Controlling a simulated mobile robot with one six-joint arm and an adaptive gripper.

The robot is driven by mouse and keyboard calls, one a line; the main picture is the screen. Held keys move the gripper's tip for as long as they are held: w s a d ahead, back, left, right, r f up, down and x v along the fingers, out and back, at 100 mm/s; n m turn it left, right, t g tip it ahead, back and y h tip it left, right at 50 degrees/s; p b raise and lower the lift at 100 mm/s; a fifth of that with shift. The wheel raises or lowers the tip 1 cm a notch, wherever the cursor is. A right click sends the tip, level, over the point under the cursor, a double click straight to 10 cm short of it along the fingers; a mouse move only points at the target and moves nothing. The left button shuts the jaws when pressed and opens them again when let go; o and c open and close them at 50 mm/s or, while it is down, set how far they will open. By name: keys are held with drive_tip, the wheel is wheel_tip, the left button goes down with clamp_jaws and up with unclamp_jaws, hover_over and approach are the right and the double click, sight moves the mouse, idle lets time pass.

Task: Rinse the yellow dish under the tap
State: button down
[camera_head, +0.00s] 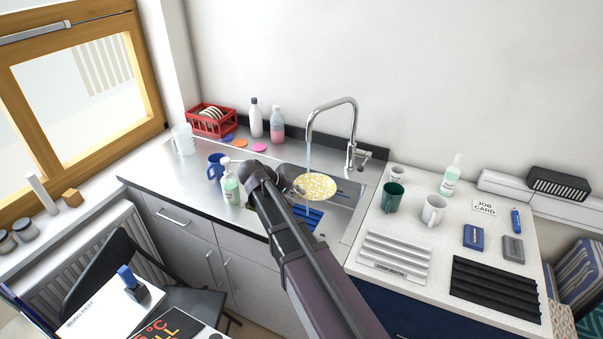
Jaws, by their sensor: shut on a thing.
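The yellow dish (316,187), speckled with white, is held over the sink (345,197), tilted so that its face shows. The chrome tap (352,130) arches above it, and a pale stream of water (308,158) comes down from its spout to the dish's upper edge. My gripper (289,190) is shut on the dish at its left side; its fingers are mostly hidden behind my arm.
A red rack (211,121) with plates is at the back left. A green mug (392,197) and a white mug (433,209) stand on the right counter.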

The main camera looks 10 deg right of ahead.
drive_tip(key=shift+s+d+r+p, duration=0.15)
drive_tip(key=shift+s+r+p, duration=0.6)
drive_tip(key=shift+s+r, duration=0.3)
drive_tip(key=shift+s+f, duration=0.1)
